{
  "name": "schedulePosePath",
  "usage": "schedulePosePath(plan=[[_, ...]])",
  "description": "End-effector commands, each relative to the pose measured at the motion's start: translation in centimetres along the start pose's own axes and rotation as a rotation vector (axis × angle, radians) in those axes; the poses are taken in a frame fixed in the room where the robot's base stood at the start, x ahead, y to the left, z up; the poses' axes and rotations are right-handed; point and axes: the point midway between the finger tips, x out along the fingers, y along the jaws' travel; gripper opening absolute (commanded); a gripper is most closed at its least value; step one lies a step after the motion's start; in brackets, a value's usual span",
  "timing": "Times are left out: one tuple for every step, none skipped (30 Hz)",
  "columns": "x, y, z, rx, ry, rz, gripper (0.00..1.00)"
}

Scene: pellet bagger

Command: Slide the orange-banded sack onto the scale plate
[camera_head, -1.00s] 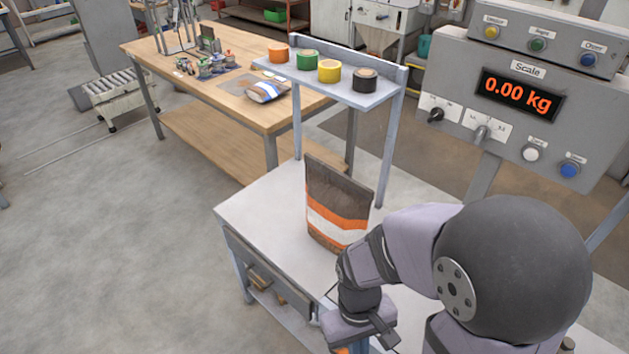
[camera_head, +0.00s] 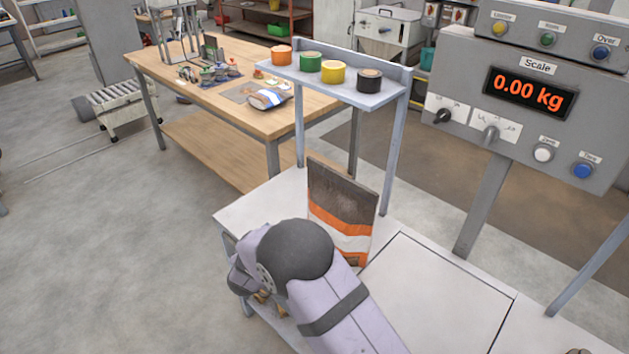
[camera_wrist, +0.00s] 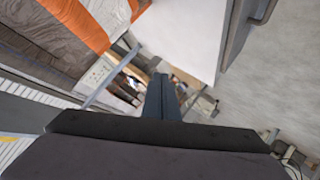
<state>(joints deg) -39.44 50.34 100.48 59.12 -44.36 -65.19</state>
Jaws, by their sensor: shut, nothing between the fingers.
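The orange-banded sack (camera_head: 341,205) stands upright on the white table, dark brown with an orange and a white band. The scale plate (camera_head: 440,295) is the bare square outlined in the tabletop, just right of the sack; my arm covers its near left part. In the wrist view the sack (camera_wrist: 60,40) fills the upper left, close by. My gripper (camera_wrist: 162,90) is shut and empty there, with the sack to its left in that picture; I see no contact. In the head view my gripper is hidden behind my arm, left of and in front of the sack.
A post-mounted scale panel (camera_head: 528,92) reads 0.00 kg. A raised shelf (camera_head: 340,85) with coloured tape rolls stands behind the sack on posts. The white tabletop (camera_head: 262,215) is clear left of the sack. A wooden bench (camera_head: 190,95) stands farther back.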

Motion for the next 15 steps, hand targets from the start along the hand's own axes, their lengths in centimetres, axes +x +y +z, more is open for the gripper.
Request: schedulePosePath(plan=[[0.0,2.6,-1.0,-0.064,0.019,0.105,0.00],[-0.2,4.3,-1.5,-0.113,0.022,0.171,0.00],[-0.6,6.3,-1.8,-0.182,0.015,0.254,0.00],[-0.9,7.7,-1.9,-0.235,0.006,0.311,0.00],[-1.4,8.9,-2.0,-0.291,-0.008,0.363,0.00],[-2.0,10.3,-2.1,-0.363,-0.028,0.425,0.00],[-2.4,11.2,-2.2,-0.415,-0.043,0.465,0.00],[-2.9,12.0,-2.3,-0.464,-0.057,0.502,0.00],[-3.3,12.8,-2.6,-0.528,-0.073,0.540,0.00],[-3.6,13.3,-2.8,-0.572,-0.084,0.564,0.00],[-3.9,13.7,-2.9,-0.611,-0.095,0.583,0.00],[-4.1,14.0,-3.1,-0.658,-0.109,0.600,0.00],[-4.2,14.2,-3.1,-0.688,-0.119,0.606,0.00],[-4.3,14.3,-3.2,-0.714,-0.127,0.612,0.00],[-4.3,14.3,-3.2,-0.742,-0.136,0.609,0.00]])
